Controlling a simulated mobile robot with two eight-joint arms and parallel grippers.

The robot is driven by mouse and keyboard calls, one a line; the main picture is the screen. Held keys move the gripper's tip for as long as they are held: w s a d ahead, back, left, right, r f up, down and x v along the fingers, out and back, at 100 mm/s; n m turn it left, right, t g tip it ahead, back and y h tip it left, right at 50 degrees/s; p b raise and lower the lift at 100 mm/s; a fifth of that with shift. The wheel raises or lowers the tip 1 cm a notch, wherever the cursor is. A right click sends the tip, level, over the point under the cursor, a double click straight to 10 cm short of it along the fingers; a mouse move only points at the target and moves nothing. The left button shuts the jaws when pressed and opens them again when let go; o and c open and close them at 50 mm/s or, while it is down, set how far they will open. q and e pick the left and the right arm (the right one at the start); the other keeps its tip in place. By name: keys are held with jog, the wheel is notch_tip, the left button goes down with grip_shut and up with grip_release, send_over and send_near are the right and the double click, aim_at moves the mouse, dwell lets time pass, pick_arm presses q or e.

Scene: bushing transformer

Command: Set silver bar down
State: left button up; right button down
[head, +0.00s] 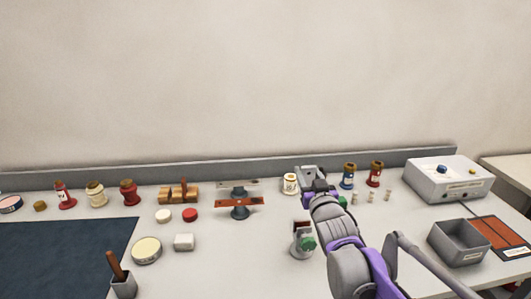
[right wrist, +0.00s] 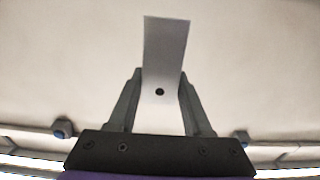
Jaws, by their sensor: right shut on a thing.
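My right gripper (head: 311,180) is at the back middle of the table in the head view, with its arm coming in from the lower right. It is shut on a flat silver bar with a dark hole (right wrist: 165,48), which sticks out past the fingers in the right wrist view. In the head view the held bar is small and mostly hidden by the gripper. I cannot tell whether it touches anything. My left gripper is not in view.
Left of the gripper, a stand (head: 239,212) carries a pale bar (head: 238,185) and an orange bar (head: 238,203). Spools (head: 348,176) stand close on the right. A small clamp with a green knob (head: 307,243) stands in front. A grey bin (head: 459,243) is at right.

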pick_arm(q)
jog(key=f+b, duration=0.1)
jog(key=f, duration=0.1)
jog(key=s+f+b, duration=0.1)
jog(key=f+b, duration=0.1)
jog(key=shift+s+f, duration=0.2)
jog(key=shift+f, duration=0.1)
pick_arm(e)
jog(key=f, duration=0.5)
jog(key=shift+s+f, duration=0.15)
jog(key=shift+s, duration=0.25)
jog(key=shift+f, duration=0.1)
notch_tip(320, 180, down, 10)
jog(key=shift+r+b, duration=0.25)
jog(key=shift+b, duration=0.4)
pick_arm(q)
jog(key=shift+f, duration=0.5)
pick_arm(e)
jog(key=shift+f, duration=0.1)
jog(key=shift+f, duration=0.15)
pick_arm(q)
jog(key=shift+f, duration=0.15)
pick_arm(e)
jog(key=shift+c, duration=1.7)
grip_release()
